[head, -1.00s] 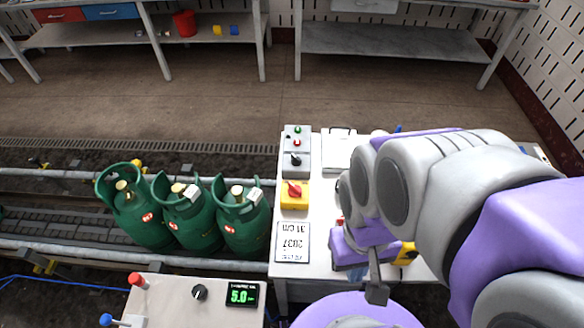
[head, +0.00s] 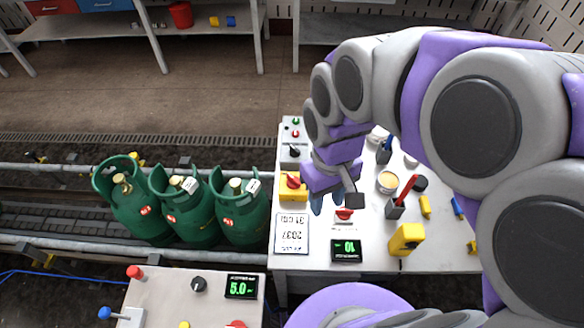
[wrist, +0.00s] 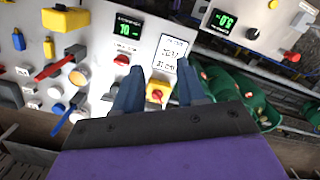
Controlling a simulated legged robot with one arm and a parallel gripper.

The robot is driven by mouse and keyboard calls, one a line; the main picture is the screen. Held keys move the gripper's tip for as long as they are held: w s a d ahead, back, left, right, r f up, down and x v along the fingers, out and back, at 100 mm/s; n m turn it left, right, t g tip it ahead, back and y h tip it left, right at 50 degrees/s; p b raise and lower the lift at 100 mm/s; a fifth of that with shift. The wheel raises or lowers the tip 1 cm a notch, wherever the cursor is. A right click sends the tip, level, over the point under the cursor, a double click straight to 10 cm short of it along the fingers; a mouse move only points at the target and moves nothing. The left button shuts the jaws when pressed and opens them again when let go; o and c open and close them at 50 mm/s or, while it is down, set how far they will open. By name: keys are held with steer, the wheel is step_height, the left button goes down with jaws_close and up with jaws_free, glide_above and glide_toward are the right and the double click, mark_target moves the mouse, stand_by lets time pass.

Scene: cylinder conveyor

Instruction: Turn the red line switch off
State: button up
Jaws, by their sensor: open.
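The red line switch (head: 292,182) is a red rotary knob on a yellow box at the left edge of the white table. It also shows in the wrist view (wrist: 157,94), ahead of and between the two fingers. I cannot read its setting. My gripper (head: 329,204) is open and empty, above the table just right of the switch in the head view. In the wrist view its blue fingers (wrist: 160,72) stand apart, with a gap to the knob. The gripper partly hides the table beneath it.
A second red knob (head: 344,214) sits beside a display (head: 346,250). A grey control box (head: 294,140) stands behind the switch. A printed card (head: 292,234) lies in front. Green gas cylinders (head: 240,215) stand on the conveyor at left. Small tools and a yellow block (head: 406,238) lie right.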

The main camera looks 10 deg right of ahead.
steer(key=w+a+f+n+b, duration=0.1)
steer(key=w+f, duration=0.1)
steer(key=w, duration=0.6)
steer(key=w+a+f+n, duration=0.2)
steer(key=w+f, duration=0.1)
steer(key=w, duration=0.5)
steer(key=t, duration=0.1)
glide_above(294, 178)
step_height(294, 178, down, 7)
step_height(294, 178, down, 17)
steer(key=b, duration=0.4)
steer(key=shift+a+f, duration=0.1)
steer(key=shift+f, duration=0.05)
jaws_close()
